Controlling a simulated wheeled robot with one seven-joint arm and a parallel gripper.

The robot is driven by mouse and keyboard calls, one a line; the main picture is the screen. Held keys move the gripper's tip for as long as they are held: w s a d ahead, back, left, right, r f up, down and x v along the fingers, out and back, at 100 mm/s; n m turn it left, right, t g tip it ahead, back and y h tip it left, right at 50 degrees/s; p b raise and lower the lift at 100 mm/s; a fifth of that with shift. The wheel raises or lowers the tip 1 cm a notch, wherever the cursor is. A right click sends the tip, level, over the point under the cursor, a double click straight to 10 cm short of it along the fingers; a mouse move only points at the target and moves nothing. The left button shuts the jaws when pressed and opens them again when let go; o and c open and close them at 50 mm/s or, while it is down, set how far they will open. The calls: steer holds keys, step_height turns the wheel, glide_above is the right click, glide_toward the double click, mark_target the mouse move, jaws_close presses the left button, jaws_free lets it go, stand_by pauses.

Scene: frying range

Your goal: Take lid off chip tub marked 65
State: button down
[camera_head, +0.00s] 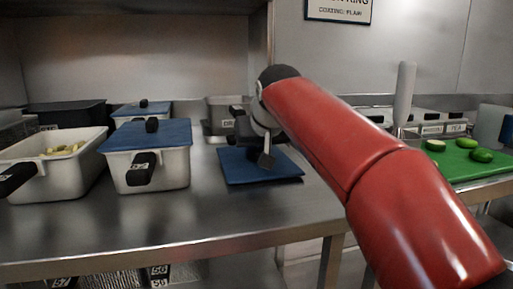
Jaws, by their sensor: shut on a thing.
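A blue lid (235,168) with no tub visible directly under it is low over the steel counter, right of the tubs. I cannot tell if it touches the counter. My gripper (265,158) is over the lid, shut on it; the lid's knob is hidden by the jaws. A white tub (152,175) with a blue lid (150,135) and black knob stands left of it. Another blue-lidded tub (133,119) stands behind. An uncovered tub (65,180) at far left holds pale yellow chips. The tub labels are too small to read, so I cannot tell which is 65.
A grey container (218,106) stands behind my gripper, partly hidden. A green board (470,165) with green vegetables (481,155) lies at the right. The counter (220,215) in front of the lid is clear up to its front edge.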

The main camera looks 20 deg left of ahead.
steer(key=shift+f, duration=0.2)
steer(key=c, duration=1.3)
jaws_free()
steer(key=shift+o, duration=0.2)
